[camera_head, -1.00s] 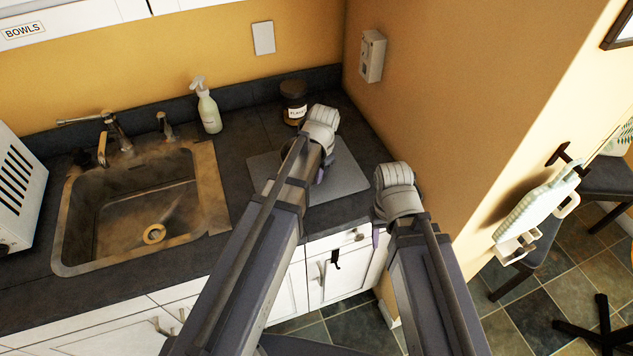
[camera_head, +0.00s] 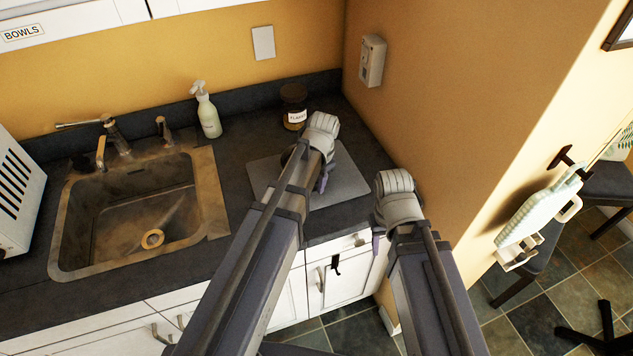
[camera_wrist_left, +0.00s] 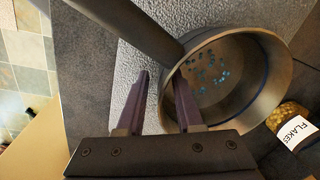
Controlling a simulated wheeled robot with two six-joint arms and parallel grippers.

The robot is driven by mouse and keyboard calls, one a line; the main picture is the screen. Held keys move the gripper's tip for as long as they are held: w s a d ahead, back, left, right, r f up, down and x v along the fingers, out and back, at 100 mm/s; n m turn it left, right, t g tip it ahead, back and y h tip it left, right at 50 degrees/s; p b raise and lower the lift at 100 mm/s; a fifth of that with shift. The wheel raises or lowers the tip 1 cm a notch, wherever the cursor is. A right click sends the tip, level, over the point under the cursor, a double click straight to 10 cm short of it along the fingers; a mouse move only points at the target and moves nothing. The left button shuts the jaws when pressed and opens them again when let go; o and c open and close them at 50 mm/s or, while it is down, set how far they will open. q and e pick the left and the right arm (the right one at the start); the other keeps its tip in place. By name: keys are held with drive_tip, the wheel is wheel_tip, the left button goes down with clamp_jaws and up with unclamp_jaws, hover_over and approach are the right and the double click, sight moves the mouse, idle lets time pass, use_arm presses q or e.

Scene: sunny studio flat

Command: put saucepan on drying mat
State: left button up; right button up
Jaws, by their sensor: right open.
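The grey metal saucepan (camera_wrist_left: 272,92) shows in the left wrist view, upright, with small blue marks or bits inside and its dark handle (camera_wrist_left: 135,28) running to the upper left. It is over the light grey textured drying mat (camera_wrist_left: 135,75) and appears to rest on it. My left gripper (camera_wrist_left: 165,88) has its fingers apart, one outside the pan over the mat, the other overlapping the near rim. In the head view the mat (camera_head: 350,183) lies on the counter, and my left wrist hides most of the pan. My right gripper (camera_head: 379,240) is open, low beside the counter's front edge, mostly hidden.
A flakes jar (camera_head: 294,106) stands behind the mat, close to the pan. A soap bottle (camera_head: 208,112) and the sink (camera_head: 135,215) are to the left. The yellow wall (camera_head: 430,130) bounds the counter on the right.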

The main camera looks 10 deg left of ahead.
use_arm(q)
drive_tip(key=shift+r, duration=0.1)
wheel_tip(320, 180, up, 12)
drive_tip(key=s+d+p, duration=0.1)
drive_tip(key=p, duration=1.1)
drive_tip(key=s+d+n, duration=0.1)
drive_tip(key=s+d, duration=0.3)
drive_tip(key=s, duration=0.3)
drive_tip(key=s+d+n+g, duration=0.1)
drive_tip(key=s+d, duration=0.3)
drive_tip(key=s, duration=0.4)
drive_tip(key=shift+n, duration=0.6)
wheel_tip(320, 180, down, 9)
drive_tip(key=b, duration=0.8)
drive_tip(key=shift+b, duration=0.4)
